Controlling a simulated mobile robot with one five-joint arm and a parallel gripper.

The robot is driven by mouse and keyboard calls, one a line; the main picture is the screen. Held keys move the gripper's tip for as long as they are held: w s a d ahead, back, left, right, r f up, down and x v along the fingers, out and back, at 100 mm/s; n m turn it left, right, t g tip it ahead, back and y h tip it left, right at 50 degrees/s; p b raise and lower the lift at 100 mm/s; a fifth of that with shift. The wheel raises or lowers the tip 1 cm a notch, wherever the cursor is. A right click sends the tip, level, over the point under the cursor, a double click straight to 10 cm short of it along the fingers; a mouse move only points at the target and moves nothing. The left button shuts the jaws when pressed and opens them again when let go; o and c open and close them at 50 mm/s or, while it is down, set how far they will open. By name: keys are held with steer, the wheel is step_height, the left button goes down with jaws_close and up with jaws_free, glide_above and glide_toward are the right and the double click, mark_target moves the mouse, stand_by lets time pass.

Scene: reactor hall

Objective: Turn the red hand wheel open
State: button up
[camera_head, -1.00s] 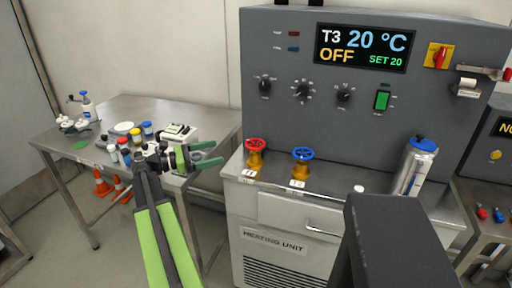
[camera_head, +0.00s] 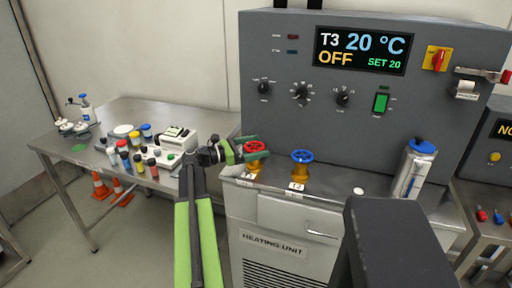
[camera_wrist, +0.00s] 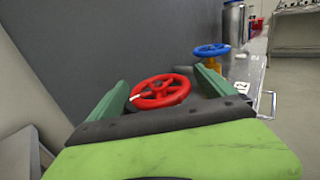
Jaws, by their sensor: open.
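The red hand wheel (camera_head: 254,147) sits on a brass valve body (camera_head: 253,166) at the left end of the heating unit's ledge. My gripper (camera_head: 255,149) is at the wheel, with its green fingers open on either side of it. In the wrist view the red wheel (camera_wrist: 160,92) lies between the two fingertips (camera_wrist: 162,88), with a white mark on its left rim. I cannot tell whether either finger touches the rim. The lower valve body is hidden in the wrist view.
A blue hand wheel (camera_head: 302,156) stands just right of the red one, also seen in the wrist view (camera_wrist: 210,50). A steel flask (camera_head: 414,168) is farther right. The grey panel (camera_head: 290,120) rises behind. A side table (camera_head: 100,150) with bottles is at left.

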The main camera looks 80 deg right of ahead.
steer(key=c, duration=1.4)
steer(key=shift+o, duration=0.2)
steer(key=shift+s+a+n+t+h, duration=0.1)
steer(key=shift+a+n+t+h, duration=0.15)
steer(key=shift+n+t+h, duration=0.65)
steer(key=shift+d+n+t+h, duration=0.3)
steer(key=shift+n+t+h, duration=0.35)
steer(key=shift+h, duration=0.45)
steer(key=o, duration=1.4)
steer(key=shift+c, duration=0.2)
steer(key=v, duration=1.7)
steer(key=shift+w, duration=0.35)
